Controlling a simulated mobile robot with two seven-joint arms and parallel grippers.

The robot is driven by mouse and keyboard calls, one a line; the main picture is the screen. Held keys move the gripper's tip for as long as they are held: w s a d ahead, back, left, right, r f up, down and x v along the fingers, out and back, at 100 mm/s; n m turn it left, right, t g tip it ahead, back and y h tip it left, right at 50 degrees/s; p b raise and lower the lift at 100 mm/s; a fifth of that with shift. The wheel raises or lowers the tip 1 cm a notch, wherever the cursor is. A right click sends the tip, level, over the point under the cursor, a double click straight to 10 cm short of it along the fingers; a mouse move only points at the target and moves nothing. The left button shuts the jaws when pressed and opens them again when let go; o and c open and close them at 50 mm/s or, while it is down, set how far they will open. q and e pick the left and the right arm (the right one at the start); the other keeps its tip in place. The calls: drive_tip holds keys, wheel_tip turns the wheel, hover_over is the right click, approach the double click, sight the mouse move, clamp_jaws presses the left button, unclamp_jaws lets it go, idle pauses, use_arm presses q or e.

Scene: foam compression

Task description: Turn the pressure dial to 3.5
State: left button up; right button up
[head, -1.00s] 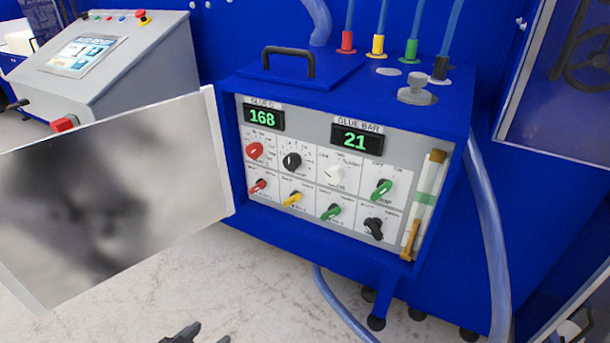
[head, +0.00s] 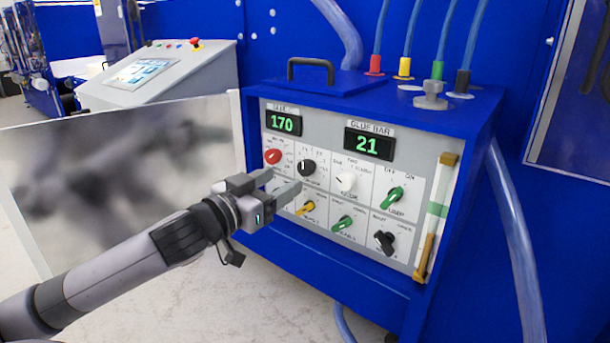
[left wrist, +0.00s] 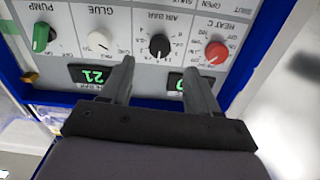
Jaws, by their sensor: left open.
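The pressure dial is the black knob (head: 307,168) marked AIR BAR, in the upper dial row of the grey panel. In the left wrist view it shows upside down (left wrist: 160,47). Its exact setting is too small to read. My left gripper (head: 283,182) is open and empty in front of the panel, low and left of the dial in the head view. In the left wrist view my left gripper (left wrist: 160,68) has its fingertips on either side of the dial's line, with the dial just beyond them. Contact cannot be told. My right gripper is not in view.
The red knob (head: 272,156) and white knob (head: 346,182) flank the dial. A lower row has yellow (head: 306,208), green and black knobs. Displays read 170 (head: 284,123) and 21 (head: 369,146). The open panel door (head: 120,165) stands left, behind my arm.

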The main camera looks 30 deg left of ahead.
sight(303, 169)
use_arm(q)
drive_tip(key=shift+w+d+p, duration=0.15)
drive_tip(key=shift+w+p, duration=0.05)
drive_tip(key=shift+w, duration=1.4)
drive_tip(key=shift+w+d+p, duration=0.15)
drive_tip(key=shift+w+p, duration=0.05)
drive_tip(key=shift+w, duration=1.35)
drive_tip(key=shift+c, duration=0.2)
drive_tip(key=c, duration=1)
